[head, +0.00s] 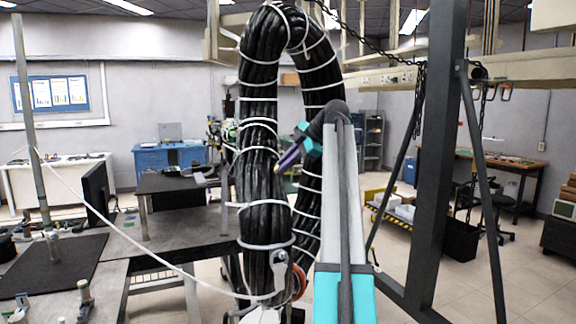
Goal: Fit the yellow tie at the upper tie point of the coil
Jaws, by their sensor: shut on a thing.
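The coil (262,205) is a tall loop of thick black cable bound with several white ties. It hangs in the middle of the head view, its bend at the top. My gripper (287,160), at the end of my teal and grey arm, is in front of the coil, around mid-height. Its jaws are shut on a slim purple piece (289,157) that points down and left towards the coil's left leg. I cannot tell whether the piece touches the cables. I make out no yellow tie. My arm covers part of the coil's right leg.
A dark steel post (438,160) with slanted braces stands right of the coil. A grey workbench (185,235) with a black mat (52,262) lies to the left. A white cable (120,228) runs from the bench to the coil's foot. Open floor shows at the right.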

